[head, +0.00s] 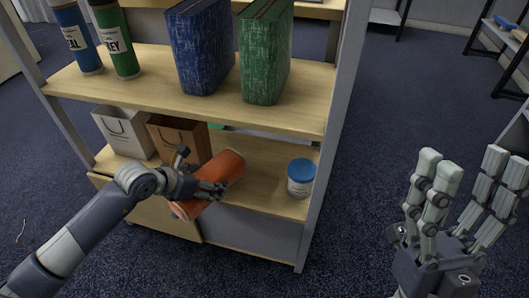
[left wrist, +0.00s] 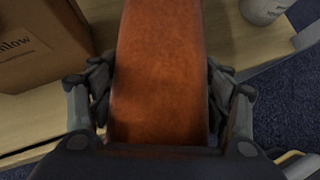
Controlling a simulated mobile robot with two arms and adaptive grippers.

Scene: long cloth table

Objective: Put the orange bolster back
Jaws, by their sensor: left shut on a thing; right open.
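The orange bolster (head: 225,169) is a cylinder lying tilted at the lower shelf (head: 255,162) in the head view. My left gripper (head: 205,188) is shut around its middle. In the left wrist view the bolster (left wrist: 158,70) runs up between the fingers (left wrist: 160,105) of this gripper. Its near end sticks out past the shelf's front edge. I cannot tell whether its far end touches the shelf board. My right gripper (head: 460,190) is open and empty, off to the right of the shelf unit.
On the lower shelf stand a white bag (head: 124,133), a brown bag (head: 178,138) left of the bolster and a blue-lidded jar (head: 300,178) to its right. The shelf above holds blue (head: 201,48) and green (head: 264,55) blocks and two bottles (head: 118,40). A grey post (head: 335,125) bounds the right side.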

